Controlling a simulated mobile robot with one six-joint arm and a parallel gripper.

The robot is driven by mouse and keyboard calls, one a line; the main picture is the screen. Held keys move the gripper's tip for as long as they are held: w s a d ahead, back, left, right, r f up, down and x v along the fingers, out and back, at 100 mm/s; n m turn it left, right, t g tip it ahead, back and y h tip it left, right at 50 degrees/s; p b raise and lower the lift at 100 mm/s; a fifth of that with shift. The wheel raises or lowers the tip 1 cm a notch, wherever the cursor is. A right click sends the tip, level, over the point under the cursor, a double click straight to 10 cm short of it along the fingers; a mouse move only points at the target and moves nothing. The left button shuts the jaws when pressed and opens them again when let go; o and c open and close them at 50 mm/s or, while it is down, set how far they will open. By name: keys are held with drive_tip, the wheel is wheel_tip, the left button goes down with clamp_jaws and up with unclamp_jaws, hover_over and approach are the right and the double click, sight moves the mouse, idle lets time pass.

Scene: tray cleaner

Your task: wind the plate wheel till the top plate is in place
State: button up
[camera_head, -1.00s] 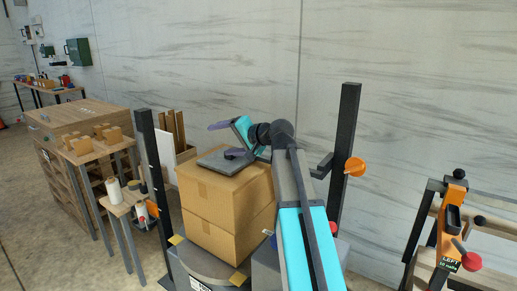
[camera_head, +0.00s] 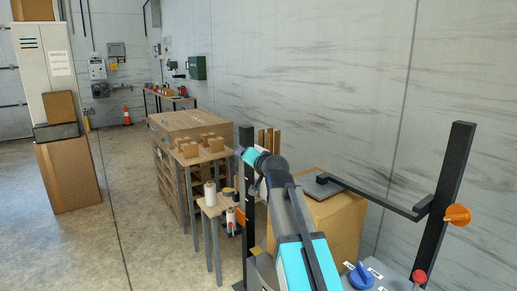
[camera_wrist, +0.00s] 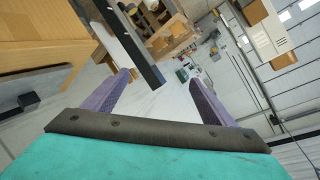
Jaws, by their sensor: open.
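The orange wheel (camera_head: 457,214), which looks like the plate wheel, sits on the dark right-hand post in the head view. From that post a dark bar runs left to a flat grey top plate (camera_head: 320,189). The plate is at the top of the cardboard box (camera_head: 335,225); I cannot tell whether it touches. My gripper (camera_wrist: 160,77) is open and empty, its two purple fingers apart in the wrist view. In the head view my arm reaches toward the left post, well away from the wheel, and its fingers are mostly hidden.
A dark post (camera_head: 247,150) stands close beside my arm's end. Small tables with brown blocks (camera_head: 211,142) and a white roll (camera_head: 210,192) stand left of it. A blue knob (camera_head: 361,276) and a red knob (camera_head: 420,277) are at lower right. Open floor lies left.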

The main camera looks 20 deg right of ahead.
drive_tip(key=s+a+f+n+g+b, duration=0.1)
drive_tip(key=s+a+f+g+b, duration=0.1)
drive_tip(key=f, duration=1.3)
drive_tip(key=s+a+f+n+g+b, duration=0.1)
drive_tip(key=f+g+b, duration=0.15)
drive_tip(key=f, duration=1.25)
drive_tip(key=s+a+f+n+g+b, duration=0.15)
drive_tip(key=s+f, duration=0.25)
drive_tip(key=f, duration=0.5)
drive_tip(key=s+f+g+b, duration=0.2)
drive_tip(key=s+f, duration=0.2)
drive_tip(key=f, duration=0.5)
drive_tip(key=s+a+f+n+g+b, duration=0.15)
drive_tip(key=s+f, duration=0.25)
drive_tip(key=f, duration=0.6)
drive_tip(key=s+a+f+n+g+b, duration=0.1)
drive_tip(key=s+f+g+b, duration=0.45)
drive_tip(key=s+f, duration=1.45)
drive_tip(key=s+f+n+g+b, duration=0.1)
drive_tip(key=s+f+g+b, duration=0.1)
drive_tip(key=s+f, duration=0.6)
drive_tip(key=s+f+n+g+b, duration=0.1)
drive_tip(key=s+f+g+b, duration=0.1)
drive_tip(key=s+f, duration=0.6)
drive_tip(key=s+b, duration=0.1)
drive_tip(key=s, duration=0.4)
drive_tip(key=shift+s+h, duration=0.2)
drive_tip(key=shift+h, duration=0.2)
